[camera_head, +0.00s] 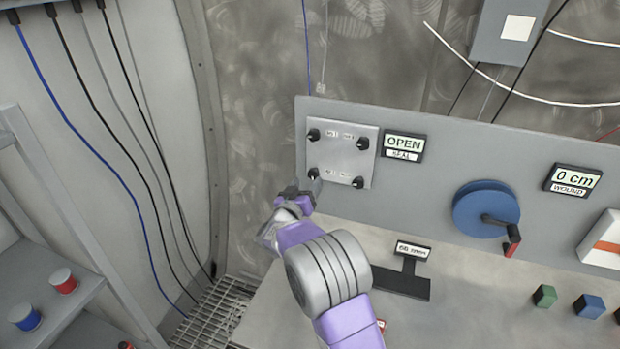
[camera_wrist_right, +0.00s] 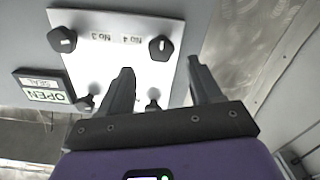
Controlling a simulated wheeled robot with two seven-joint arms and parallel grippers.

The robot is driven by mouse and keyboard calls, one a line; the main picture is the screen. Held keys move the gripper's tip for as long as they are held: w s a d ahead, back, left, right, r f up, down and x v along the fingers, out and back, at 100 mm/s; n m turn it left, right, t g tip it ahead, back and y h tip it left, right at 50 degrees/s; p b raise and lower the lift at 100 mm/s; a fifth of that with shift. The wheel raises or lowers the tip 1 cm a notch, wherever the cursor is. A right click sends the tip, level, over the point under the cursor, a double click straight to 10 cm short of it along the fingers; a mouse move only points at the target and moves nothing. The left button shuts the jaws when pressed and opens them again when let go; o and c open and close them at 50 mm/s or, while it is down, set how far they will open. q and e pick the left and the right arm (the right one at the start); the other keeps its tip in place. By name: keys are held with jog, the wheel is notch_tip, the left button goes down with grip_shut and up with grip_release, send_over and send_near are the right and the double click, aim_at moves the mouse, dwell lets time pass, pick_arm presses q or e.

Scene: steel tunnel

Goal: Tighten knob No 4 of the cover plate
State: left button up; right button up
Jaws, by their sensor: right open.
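The pale cover plate (camera_head: 338,156) is on the grey panel, with a black knob near each corner. Knob No 4 (camera_head: 313,173) is the lower left one. In the right wrist view, which is turned over, knob No 4 (camera_wrist_right: 161,47) is beside its label, and its pointer mark shows. My right gripper (camera_head: 303,188) is open and empty, just below and left of this knob. In the wrist view its fingers (camera_wrist_right: 160,68) stand apart, with the knob just beyond the gap between the tips. I cannot tell any contact. My left gripper is not in view.
A sign (camera_head: 404,147) reading OPEN SEAL is right of the plate. A blue reel (camera_head: 484,208) with a crank is farther right. Below are a black stand (camera_head: 402,280) and colored blocks (camera_head: 545,296). A shelf with cans (camera_head: 64,281) is at left.

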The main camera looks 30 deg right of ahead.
aim_at(312, 174)
jog(key=x, duration=0.4)
jog(key=shift+w+f, duration=0.15)
jog(key=shift+f, duration=0.05)
jog(key=shift+w+d+r, duration=0.1)
jog(key=shift+w+d, duration=0.2)
jog(key=shift+d, duration=0.15)
jog(key=c, duration=1)
jog(key=shift+c, duration=0.2)
